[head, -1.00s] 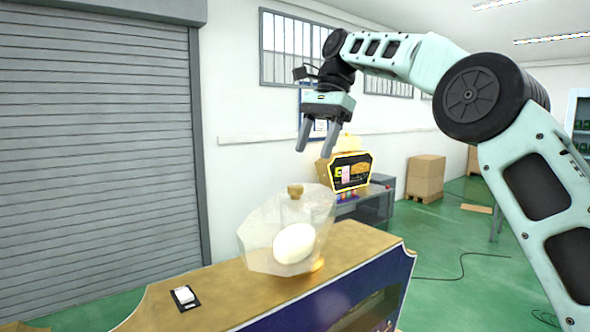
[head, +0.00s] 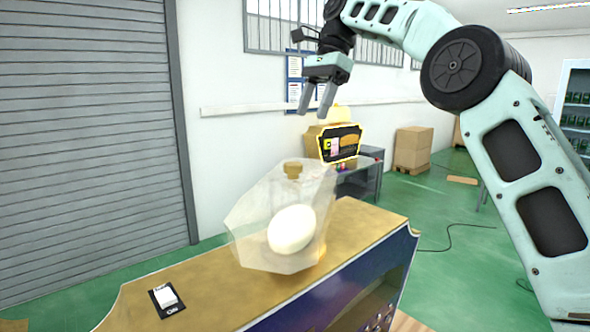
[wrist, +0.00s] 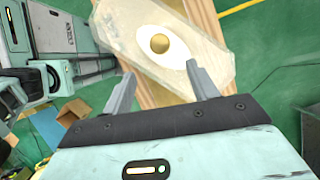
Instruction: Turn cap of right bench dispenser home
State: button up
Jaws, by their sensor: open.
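One clear, faceted dispenser (head: 252,215) stands on the gold-topped bench (head: 225,285), with a white egg-shaped body (head: 292,229) inside. Its small gold-brown cap (head: 292,170) is on top. My gripper (head: 313,112) is open and empty, pointing down, above the cap and apart from it in the head view. In the wrist view the round gold cap (wrist: 160,44) shows beyond the gap between my open fingers (wrist: 160,73). I cannot tell how far the cap is turned. No second dispenser is in view.
A white switch on a black plate (head: 166,298) is on the bench's left part. A gold-framed machine with a screen (head: 338,145) stands behind the dispenser. Cardboard boxes (head: 412,150) are at the back right. Green floor is open to the right, with a cable on it.

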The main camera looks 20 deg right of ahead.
aim_at(294, 163)
jog(key=b+x, duration=0.1)
jog(key=x, duration=1.1)
grip_shut()
jog(key=shift+s+m, duration=0.1)
jog(key=shift+m, duration=0.2)
jog(key=m+t+p, duration=0.1)
jog(key=m, duration=0.2)
jog(key=shift+s+r+t, duration=0.1)
jog(key=shift+t, duration=0.2)
jog(key=shift+m+t+p, duration=0.5)
jog(key=shift+m+t, duration=0.1)
jog(key=shift+m, duration=1)
